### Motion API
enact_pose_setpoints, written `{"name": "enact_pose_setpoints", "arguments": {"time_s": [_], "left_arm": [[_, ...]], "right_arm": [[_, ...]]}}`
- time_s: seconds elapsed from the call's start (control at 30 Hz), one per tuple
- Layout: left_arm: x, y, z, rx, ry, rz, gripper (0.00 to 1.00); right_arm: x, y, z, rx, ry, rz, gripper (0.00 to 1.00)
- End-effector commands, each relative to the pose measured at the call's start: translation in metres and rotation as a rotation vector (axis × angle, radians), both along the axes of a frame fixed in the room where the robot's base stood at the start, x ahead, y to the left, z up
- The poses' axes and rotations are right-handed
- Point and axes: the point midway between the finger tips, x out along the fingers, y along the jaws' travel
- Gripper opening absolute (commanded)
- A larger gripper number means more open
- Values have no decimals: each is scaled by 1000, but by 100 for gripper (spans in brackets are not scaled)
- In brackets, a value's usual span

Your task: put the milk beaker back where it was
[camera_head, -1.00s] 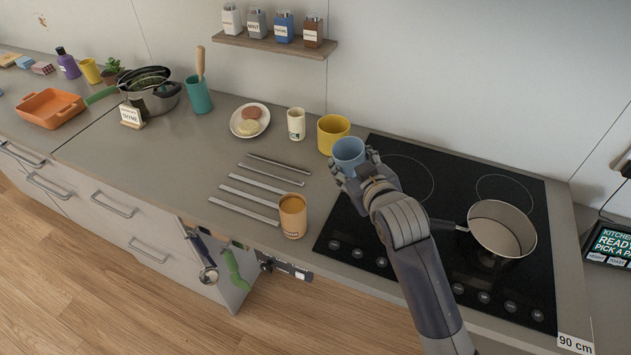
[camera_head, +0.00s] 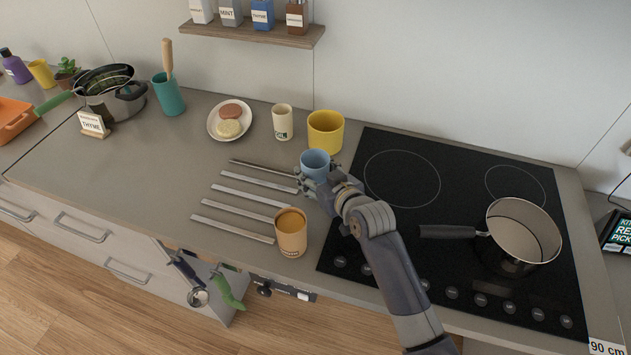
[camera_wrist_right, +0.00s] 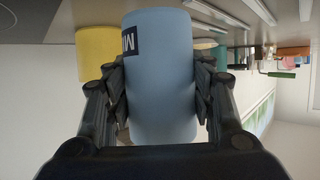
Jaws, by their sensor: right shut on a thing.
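The milk beaker is a blue cup (camera_head: 315,160); in the right wrist view the blue beaker (camera_wrist_right: 162,80) fills the middle, with part of a dark label showing. My right gripper (camera_head: 318,178) is shut on it, with fingers on both sides. The beaker is by the right ends of the metal strips (camera_head: 258,190), near the stove's left edge. I cannot tell whether its base touches the counter. My left gripper is not in view.
A yellow cup (camera_head: 325,132) stands just behind the beaker, and a cream cup (camera_head: 283,122) behind to the left. An orange-tan cup (camera_head: 291,235) stands in front. A saucepan (camera_head: 522,235) sits on the black stove (camera_head: 400,152). The counter left of the strips is clear.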

Motion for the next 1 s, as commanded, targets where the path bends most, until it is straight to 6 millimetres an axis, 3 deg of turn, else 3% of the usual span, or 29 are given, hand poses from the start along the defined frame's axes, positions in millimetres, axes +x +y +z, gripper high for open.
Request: {"name": "enact_pose_setpoints", "arguments": {"time_s": [0.1, 0.23, 0.37, 0.57, 0.6, 0.67, 1.0], "left_arm": [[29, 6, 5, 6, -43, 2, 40], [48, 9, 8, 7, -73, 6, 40], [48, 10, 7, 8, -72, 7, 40], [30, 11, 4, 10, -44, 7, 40], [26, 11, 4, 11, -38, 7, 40], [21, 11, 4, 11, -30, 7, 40], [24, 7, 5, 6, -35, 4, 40]], "right_arm": [[-1, 0, -20, -4, 5, 0, 14], [-1, 0, -31, -2, 4, 0, 14], [-1, 0, -32, 0, 1, 0, 14], [-1, 0, -35, -2, 1, 0, 14], [-1, 0, -34, -2, 2, 0, 57], [-1, 0, -34, -2, 2, 0, 70], [-1, 0, -33, -2, 2, 0, 70]]}}
